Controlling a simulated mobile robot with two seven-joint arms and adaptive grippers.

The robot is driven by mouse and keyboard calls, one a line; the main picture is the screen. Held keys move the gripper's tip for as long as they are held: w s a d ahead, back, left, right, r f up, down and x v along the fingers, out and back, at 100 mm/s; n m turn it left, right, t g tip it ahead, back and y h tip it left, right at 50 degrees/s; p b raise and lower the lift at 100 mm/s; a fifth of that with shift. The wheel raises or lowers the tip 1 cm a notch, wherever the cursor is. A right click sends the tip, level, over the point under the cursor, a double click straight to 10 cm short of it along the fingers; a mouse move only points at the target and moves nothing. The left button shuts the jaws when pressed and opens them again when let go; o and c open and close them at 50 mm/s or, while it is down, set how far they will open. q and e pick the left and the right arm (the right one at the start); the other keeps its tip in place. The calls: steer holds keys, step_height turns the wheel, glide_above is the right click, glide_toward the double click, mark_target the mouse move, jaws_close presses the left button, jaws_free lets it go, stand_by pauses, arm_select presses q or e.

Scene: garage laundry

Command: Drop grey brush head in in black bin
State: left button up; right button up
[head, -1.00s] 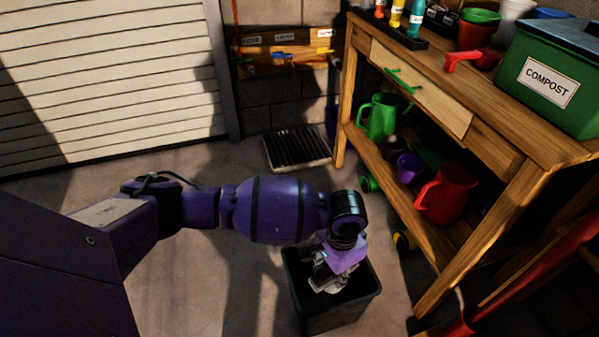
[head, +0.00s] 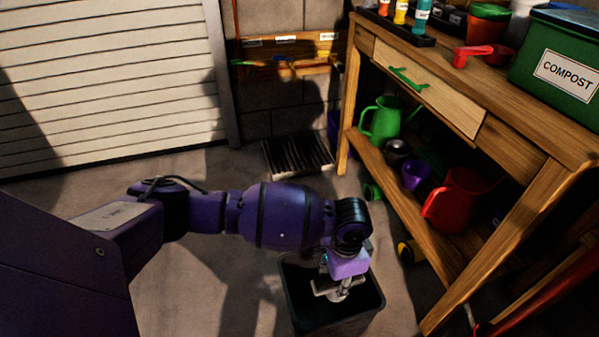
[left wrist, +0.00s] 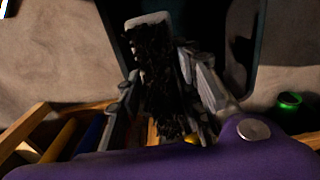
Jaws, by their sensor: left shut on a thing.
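The black bin (head: 366,306) stands on the floor at the bottom middle of the head view, open at the top. My left gripper (head: 338,290) points down over the bin's opening. In the left wrist view the grey brush head (left wrist: 160,85), with dark bristles, sits between the fingers of the left gripper (left wrist: 165,100), which is shut on it. The dark wall of the bin (left wrist: 244,42) shows behind it there. In the head view the brush head is hard to tell from the grey fingers. My right gripper is not in view.
A wooden workbench (head: 445,282) stands to the right, with a red jug (head: 460,200) and a green watering can (head: 385,122) on its lower shelf. A green compost box (head: 560,65) is on top. A floor grate (head: 297,156) lies behind the bin.

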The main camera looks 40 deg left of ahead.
arm_select(q)
step_height(320, 180, down, 3)
steer(key=shift+r+b, duration=0.15)
steer(key=shift+b, duration=0.9)
step_height(320, 180, down, 4)
steer(key=shift+w+f, duration=0.1)
steer(key=shift+f, duration=0.15)
steer(key=o, duration=1.3)
step_height(320, 180, up, 12)
steer(key=shift+r, duration=0.1)
